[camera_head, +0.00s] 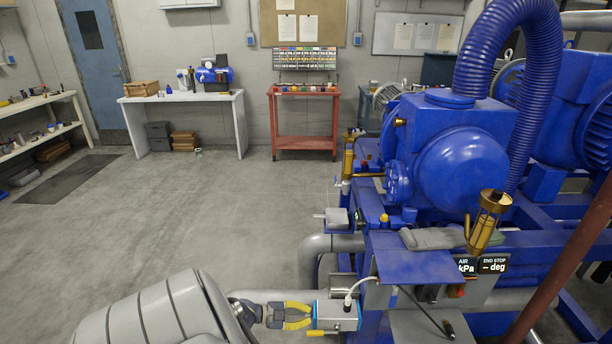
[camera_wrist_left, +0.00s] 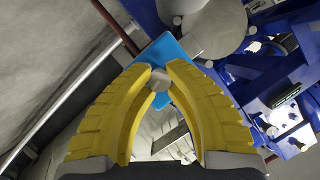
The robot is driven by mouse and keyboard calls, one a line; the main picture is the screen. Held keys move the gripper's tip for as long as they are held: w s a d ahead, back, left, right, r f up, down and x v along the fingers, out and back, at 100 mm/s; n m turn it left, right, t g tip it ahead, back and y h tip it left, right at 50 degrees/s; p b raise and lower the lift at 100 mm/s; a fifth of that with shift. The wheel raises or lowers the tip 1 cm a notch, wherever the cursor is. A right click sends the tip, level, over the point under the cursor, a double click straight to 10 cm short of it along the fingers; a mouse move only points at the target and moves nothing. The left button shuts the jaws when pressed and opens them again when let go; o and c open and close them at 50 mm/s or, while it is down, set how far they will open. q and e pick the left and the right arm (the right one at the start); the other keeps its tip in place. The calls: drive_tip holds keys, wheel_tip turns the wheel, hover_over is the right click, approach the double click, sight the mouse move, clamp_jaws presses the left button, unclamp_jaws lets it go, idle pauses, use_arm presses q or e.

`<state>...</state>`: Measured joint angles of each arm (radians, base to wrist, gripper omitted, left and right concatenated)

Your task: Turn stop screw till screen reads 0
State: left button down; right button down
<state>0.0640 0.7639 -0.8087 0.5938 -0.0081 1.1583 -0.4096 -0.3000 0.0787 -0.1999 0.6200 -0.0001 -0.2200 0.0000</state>
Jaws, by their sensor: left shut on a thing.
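The stop screw (camera_wrist_left: 160,77) shows in the left wrist view as a small grey head between my yellow fingertips. My left gripper (camera_head: 309,315) is shut on it; it also shows in the left wrist view (camera_wrist_left: 160,70). In the head view the fingers meet the left side of a small grey box (camera_head: 345,316) with a light blue edge, and the screw is hidden there. The light blue plate (camera_wrist_left: 172,52) lies just behind the screw in the wrist view. The end-stop screen (camera_head: 494,266) reads "– deg", with no number. My right gripper is not in view.
The blue machine (camera_head: 450,170) fills the right side. A grey cloth (camera_head: 432,238) and a brass fitting (camera_head: 487,222) sit above the screen. A white cable (camera_head: 358,288) rises from the box. A grey pipe (camera_head: 262,296) runs behind my gripper.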

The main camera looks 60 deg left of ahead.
use_arm(q)
drive_tip(key=shift+n+g+h, duration=0.6)
drive_tip(key=shift+n, duration=0.6)
drive_tip(key=c, duration=1.6)
unclamp_jaws()
drive_tip(key=shift+r, duration=0.1)
drive_tip(key=shift+o, duration=0.5)
drive_tip(key=shift+a, duration=0.1)
drive_tip(key=v, duration=1.2)
